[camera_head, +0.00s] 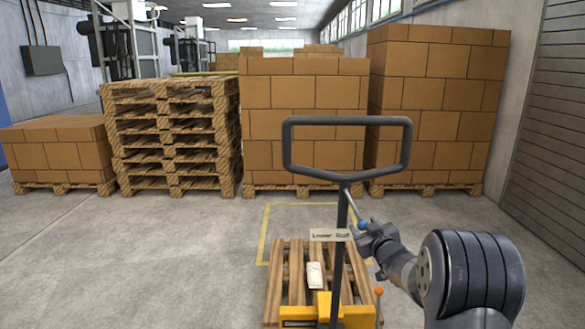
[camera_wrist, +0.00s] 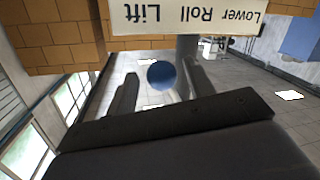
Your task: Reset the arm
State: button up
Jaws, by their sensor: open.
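My gripper (camera_head: 368,229) is at the right of the pallet jack's dark pole (camera_head: 342,212). In the wrist view my gripper (camera_wrist: 160,88) is open, its two dark fingers apart. A blue ball knob (camera_wrist: 161,74) shows in the gap between them; whether they touch it I cannot tell. In the head view the blue knob (camera_head: 363,224) sits at the low end of a short grey lever beside the pole.
The jack's dark loop handle (camera_head: 347,120) stands above my gripper. Its yellow base (camera_head: 358,316) and an orange knob (camera_head: 379,291) are below, with a wooden pallet (camera_head: 296,275) behind. Carton stacks (camera_head: 438,95) and piled pallets (camera_head: 170,130) stand farther back. The floor at left is clear.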

jog(key=s+d, duration=0.2)
jog(key=s, duration=0.7)
jog(key=w, duration=0.3)
jog(key=w+a, duration=0.1)
jog(key=w, duration=0.3)
jog(key=w+a, duration=0.1)
jog(key=w, duration=0.2)
jog(key=shift+w+a+f, duration=0.1)
jog(key=shift+w+a, duration=0.1)
jog(key=shift+a+f+m, duration=0.3)
jog(key=shift+a+m, duration=0.05)
jog(key=shift+m, duration=0.05)
jog(key=shift+s+a+m, duration=0.1)
jog(key=shift+a+m, duration=0.25)
jog(key=shift+m, duration=0.05)
